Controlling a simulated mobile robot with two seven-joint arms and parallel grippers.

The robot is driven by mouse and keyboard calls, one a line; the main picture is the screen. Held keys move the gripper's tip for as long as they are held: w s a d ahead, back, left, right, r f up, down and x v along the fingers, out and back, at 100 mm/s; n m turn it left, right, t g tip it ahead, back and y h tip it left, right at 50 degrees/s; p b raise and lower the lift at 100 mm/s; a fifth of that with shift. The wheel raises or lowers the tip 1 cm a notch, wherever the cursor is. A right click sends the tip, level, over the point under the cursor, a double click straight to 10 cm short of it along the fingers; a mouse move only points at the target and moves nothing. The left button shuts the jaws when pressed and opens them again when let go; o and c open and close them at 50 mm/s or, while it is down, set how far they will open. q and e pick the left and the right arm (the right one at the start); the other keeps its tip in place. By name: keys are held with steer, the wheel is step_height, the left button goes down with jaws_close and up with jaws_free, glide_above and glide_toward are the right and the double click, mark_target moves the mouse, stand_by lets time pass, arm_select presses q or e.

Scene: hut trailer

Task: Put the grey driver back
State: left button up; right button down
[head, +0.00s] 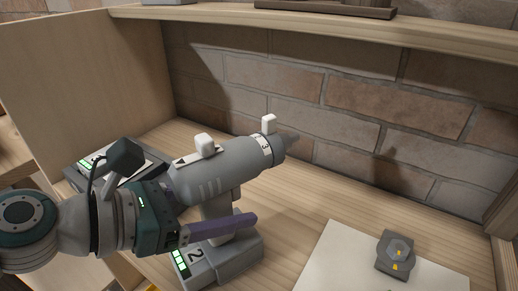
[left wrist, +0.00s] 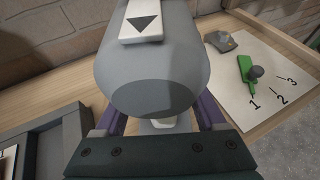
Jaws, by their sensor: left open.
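The grey driver (head: 212,172) stands upright on the shelf on its battery foot (head: 222,262), which is marked 2 and has green lights. Its collar shows a 3, its nose points right toward the brick wall, and white tabs sit on top. My left gripper (head: 228,212) is open, with its purple fingers on either side of the driver's handle; I cannot tell whether they touch it. In the left wrist view, the driver's rounded rear (left wrist: 152,75) fills the middle between the fingers and hides most of the handle. My right gripper is not in view.
A dark tray (head: 72,178) with green lights lies behind my left wrist, partly hidden. A white sheet (head: 335,258) at the right bears a grey block (head: 394,262) with a hex top; the left wrist view also shows a green piece (left wrist: 246,70) and numbers. An upper shelf (head: 350,35) overhangs.

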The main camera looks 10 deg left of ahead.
arm_select(q)
steer(key=shift+r, duration=0.3)
steer(key=p+v, duration=0.1)
steer(key=v, duration=1.1)
steer(key=s+d+f+m+g+y, duration=0.1)
steer(key=s+d+f+m+g, duration=0.2)
steer(key=m, duration=0.6)
steer(key=s+d+f+m+g+y, duration=0.1)
steer(key=s+d+f+m+g, duration=0.1)
steer(key=s+d+m, duration=0.5)
steer(key=s+a+r+m+g+y, duration=0.1)
steer(key=s+a+m+y, duration=0.1)
steer(key=a+m+y, duration=0.4)
steer(key=a+m, duration=0.3)
steer(key=m, duration=0.4)
steer(key=shift+a+y, duration=0.25)
steer(key=shift+y, duration=0.15)
steer(key=shift+s+r, duration=0.15)
step_height(320, 180, up, 42)
steer(key=p, duration=4.2)
